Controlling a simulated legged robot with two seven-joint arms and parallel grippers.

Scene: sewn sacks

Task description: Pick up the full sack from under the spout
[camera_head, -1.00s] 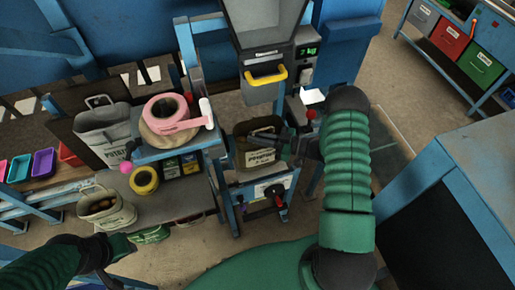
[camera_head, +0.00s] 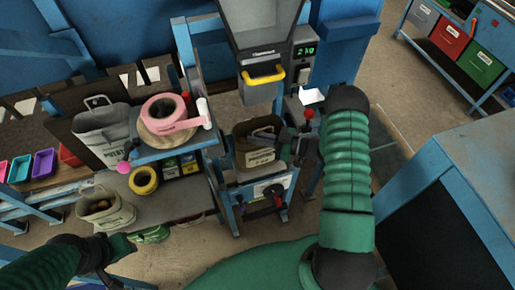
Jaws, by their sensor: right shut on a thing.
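The sack (camera_head: 261,157), brownish with printed lettering, stands upright under the grey spout (camera_head: 264,45) with the yellow handle. It is on the blue-framed stand (camera_head: 262,190), and its top is open. My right gripper (camera_head: 288,147), dark grey, is shut on the sack at its upper right edge. Most of its fingers are hard to make out against the sack. My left gripper (camera_head: 112,262) is low at the left, away from the sack; its fingers are too small and partly hidden to read.
A grey sack (camera_head: 103,132) stands behind. A display (camera_head: 307,51) reads 2 kg. A blue-edged bench (camera_head: 470,160) stands at the right.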

